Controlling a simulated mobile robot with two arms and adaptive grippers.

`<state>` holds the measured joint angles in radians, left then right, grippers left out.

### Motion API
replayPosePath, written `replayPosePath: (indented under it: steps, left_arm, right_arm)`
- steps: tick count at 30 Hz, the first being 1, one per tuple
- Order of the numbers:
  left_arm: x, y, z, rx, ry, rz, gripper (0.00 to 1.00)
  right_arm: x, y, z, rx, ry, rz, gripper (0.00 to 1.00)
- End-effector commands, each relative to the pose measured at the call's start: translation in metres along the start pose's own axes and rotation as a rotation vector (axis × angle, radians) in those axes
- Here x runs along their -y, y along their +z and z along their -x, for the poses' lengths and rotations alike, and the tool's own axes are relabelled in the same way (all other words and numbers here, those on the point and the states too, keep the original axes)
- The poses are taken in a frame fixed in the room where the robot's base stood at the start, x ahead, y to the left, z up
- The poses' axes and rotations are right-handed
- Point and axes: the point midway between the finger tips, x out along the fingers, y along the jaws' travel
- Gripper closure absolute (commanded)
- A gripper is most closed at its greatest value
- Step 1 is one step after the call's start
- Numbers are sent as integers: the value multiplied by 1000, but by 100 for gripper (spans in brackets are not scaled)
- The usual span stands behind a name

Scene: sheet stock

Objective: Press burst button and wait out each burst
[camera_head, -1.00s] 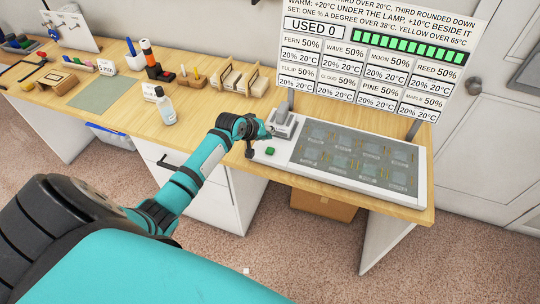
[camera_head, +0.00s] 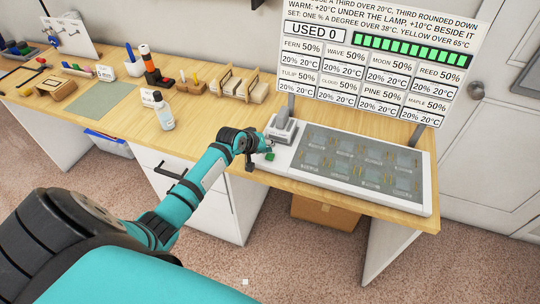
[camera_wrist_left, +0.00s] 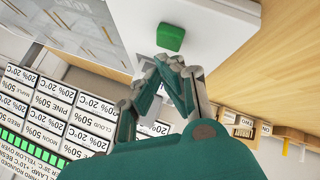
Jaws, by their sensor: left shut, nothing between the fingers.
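The green button (camera_head: 269,156) is on the white front-left strip of the panel unit (camera_head: 420,205). My left gripper (camera_head: 263,144) is shut and empty, just behind and left of the button in the head view. In the left wrist view the closed fingertips (camera_wrist_left: 166,60) point at the button (camera_wrist_left: 170,38), close to its edge; I cannot tell whether they touch it. The sign board (camera_head: 378,60) reads USED 0 with a row of green bars, and every named entry shows 50%, 20% and 20°C. My right gripper is not in view.
A grey device (camera_head: 281,127) stands at the unit's back left corner, close to my left gripper. A cardboard box (camera_head: 322,211) lies beneath.

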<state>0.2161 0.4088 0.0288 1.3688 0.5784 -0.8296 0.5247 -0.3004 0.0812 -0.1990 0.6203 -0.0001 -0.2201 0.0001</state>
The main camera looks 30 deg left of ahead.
Motion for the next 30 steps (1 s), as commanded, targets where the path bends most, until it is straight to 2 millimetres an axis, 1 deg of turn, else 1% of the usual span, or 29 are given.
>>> replayPosePath:
  steps: [21, 30]
  left_arm:
    - [0, 0, 0, 0, 0, 0, 100]
    - [4, 4, -6, 1, 0, 1, 100]
  right_arm:
    - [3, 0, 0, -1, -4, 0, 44]
    - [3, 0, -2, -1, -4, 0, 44]
